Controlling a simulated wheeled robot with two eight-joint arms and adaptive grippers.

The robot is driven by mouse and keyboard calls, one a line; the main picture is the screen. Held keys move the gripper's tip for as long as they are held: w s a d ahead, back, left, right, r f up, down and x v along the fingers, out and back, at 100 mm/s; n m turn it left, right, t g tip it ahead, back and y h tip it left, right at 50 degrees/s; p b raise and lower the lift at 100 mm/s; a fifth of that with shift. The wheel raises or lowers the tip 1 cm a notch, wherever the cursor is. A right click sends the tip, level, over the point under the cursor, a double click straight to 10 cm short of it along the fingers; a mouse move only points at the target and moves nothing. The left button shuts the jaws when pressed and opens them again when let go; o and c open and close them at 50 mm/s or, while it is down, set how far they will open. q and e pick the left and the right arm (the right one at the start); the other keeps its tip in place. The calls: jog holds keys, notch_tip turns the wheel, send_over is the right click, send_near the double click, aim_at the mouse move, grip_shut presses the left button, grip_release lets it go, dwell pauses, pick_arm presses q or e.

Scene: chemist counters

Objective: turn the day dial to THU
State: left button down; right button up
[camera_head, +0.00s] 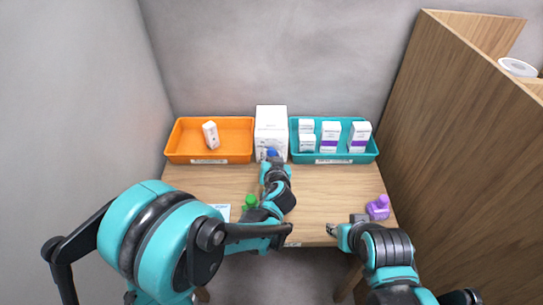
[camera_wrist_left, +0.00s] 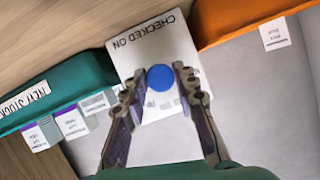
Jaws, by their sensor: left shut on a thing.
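The white box (camera_head: 271,118) with the blue day dial (camera_head: 272,152) stands at the back middle of the table, between two trays. In the left wrist view the box face (camera_wrist_left: 155,48) reads CHECKED ON, upside down, and the round blue dial (camera_wrist_left: 160,78) sits below the words. My left gripper (camera_head: 272,160) is at the front of the box, and its two fingers (camera_wrist_left: 158,84) are shut on the dial, one on each side. The day marks around the dial are mostly hidden or too small to read. My right gripper (camera_head: 333,230) is low over the table's front edge, away from the box.
An orange tray (camera_head: 180,154) with one small white box stands left; a teal tray (camera_head: 372,156) with several white boxes stands right. A green bottle (camera_head: 250,202) is beside my left arm, a purple bottle (camera_head: 378,208) at right. A wooden panel (camera_head: 450,150) bounds the right.

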pick_arm(q)
jog(key=m+y, duration=0.2)
jog(key=m, duration=0.1)
jog(key=shift+d+f, duration=0.1)
jog(key=shift+d, duration=0.05)
jog(key=m+t+y, duration=0.1)
jog(key=m, duration=0.1)
jog(key=shift+m+y, duration=0.3)
jog(key=shift+m, duration=0.1)
jog(key=m+y, duration=0.1)
jog(key=m, duration=0.1)
jog(key=shift+d+f+m+t, duration=0.1)
jog(key=shift+f+m+t, duration=0.05)
jog(key=shift+m+t, duration=0.2)
jog(key=shift+m+t+y, duration=0.55)
jog(key=shift+m+y, duration=0.05)
jog(key=shift+m, duration=0.95)
jog(key=c, duration=1.2)
grip_release()
